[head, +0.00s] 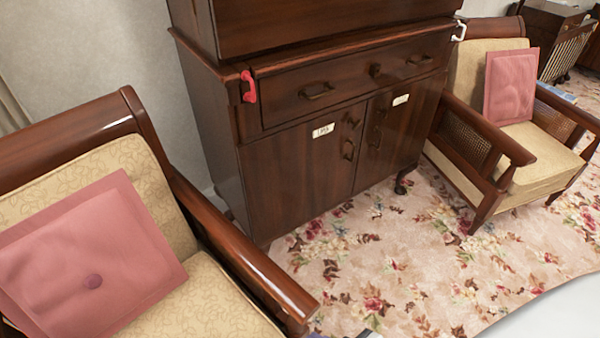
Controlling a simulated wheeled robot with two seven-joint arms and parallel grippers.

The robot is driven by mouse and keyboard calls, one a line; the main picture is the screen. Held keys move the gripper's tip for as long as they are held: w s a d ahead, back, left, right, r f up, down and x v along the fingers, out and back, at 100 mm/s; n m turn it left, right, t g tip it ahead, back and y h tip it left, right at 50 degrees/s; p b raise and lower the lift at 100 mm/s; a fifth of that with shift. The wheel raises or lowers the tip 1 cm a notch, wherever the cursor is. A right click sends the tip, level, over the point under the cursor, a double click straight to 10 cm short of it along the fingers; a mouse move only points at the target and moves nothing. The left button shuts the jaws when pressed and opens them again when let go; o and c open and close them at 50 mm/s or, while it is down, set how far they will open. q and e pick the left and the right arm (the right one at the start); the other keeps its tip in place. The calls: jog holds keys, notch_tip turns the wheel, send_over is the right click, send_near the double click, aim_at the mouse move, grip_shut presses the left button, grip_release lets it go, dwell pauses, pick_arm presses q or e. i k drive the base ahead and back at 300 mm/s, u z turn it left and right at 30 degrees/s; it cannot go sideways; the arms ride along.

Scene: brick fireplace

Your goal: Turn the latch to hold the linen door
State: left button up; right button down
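A dark wooden cabinet (210,120) stands against the wall with two closed-looking lower doors. The left door (285,175) and the right door (405,140) each carry a small white label, at left (323,130) and right (400,100); the writing is too small to read surely, so I cannot tell which is the linen door. Dark metal fittings, left (348,150) and right (375,138), sit near the meeting edges. A red handle-shaped piece (249,88) is at the cabinet's upper left corner, and a white one (459,31) at its upper right. Neither gripper is in view.
A drawer (345,82) runs above the doors. A cushioned armchair (235,255) stands close at front left, another (480,165) at right of the cabinet. Flowered carpet (400,260) lies clear in front of the doors.

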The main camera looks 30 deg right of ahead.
aim_at(351, 120)
jog(key=k, duration=1)
jog(key=z, duration=1.6)
jog(key=i, duration=1.25)
jog(key=u, duration=2.15)
jog(key=i, duration=0.5)
jog(key=z, duration=0.05)
